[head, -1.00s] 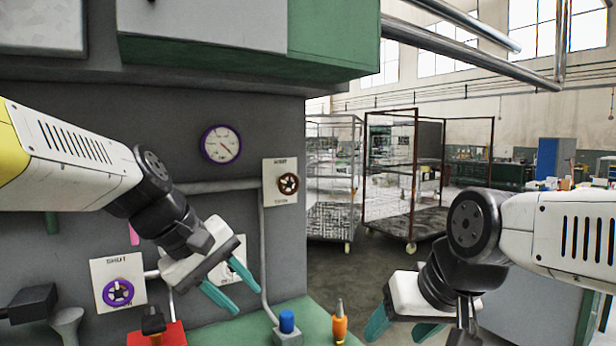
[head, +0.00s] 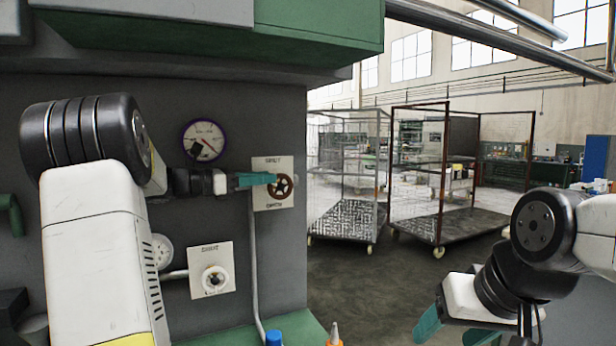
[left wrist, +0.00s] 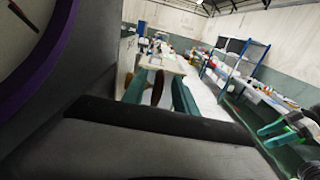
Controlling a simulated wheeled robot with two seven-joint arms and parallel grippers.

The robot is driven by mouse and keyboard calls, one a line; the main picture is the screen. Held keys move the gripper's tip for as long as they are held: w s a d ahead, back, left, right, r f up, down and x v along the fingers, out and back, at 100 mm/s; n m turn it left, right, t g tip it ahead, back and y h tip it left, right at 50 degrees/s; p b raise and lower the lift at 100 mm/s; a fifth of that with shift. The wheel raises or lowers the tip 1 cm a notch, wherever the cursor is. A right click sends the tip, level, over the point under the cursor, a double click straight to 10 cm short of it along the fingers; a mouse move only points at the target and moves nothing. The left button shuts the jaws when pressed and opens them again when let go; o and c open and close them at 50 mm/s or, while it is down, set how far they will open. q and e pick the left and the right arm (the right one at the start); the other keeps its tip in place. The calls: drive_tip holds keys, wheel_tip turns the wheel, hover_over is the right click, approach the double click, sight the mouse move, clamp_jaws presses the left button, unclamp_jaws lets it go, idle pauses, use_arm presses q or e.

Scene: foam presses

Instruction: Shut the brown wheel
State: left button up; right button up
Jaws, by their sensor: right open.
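The brown wheel (head: 284,187) is a small spoked handwheel on a white plate (head: 260,203) with lettering above and below, near the right edge of the grey machine wall. My left gripper (head: 262,180) reaches it from the left, its teal fingers overlapping the wheel's left side. In the left wrist view the brown wheel (left wrist: 157,88) shows edge-on between the left gripper's (left wrist: 160,92) parted fingers, with gaps visible beside it. I cannot tell whether a finger touches the rim. My right gripper (head: 455,333) is open and empty at the lower right, far from the wheel.
A purple-rimmed gauge (head: 204,141) is on the wall just above my left gripper. A white wheel (head: 215,279) on its own plate is below. A blue knob (head: 273,338) stands on the green ledge (head: 305,334). Wire cage carts (head: 440,180) stand on open floor behind.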

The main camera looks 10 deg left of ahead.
use_arm(q)
drive_tip(key=x, duration=0.8)
drive_tip(key=shift+s, duration=0.1)
clamp_jaws()
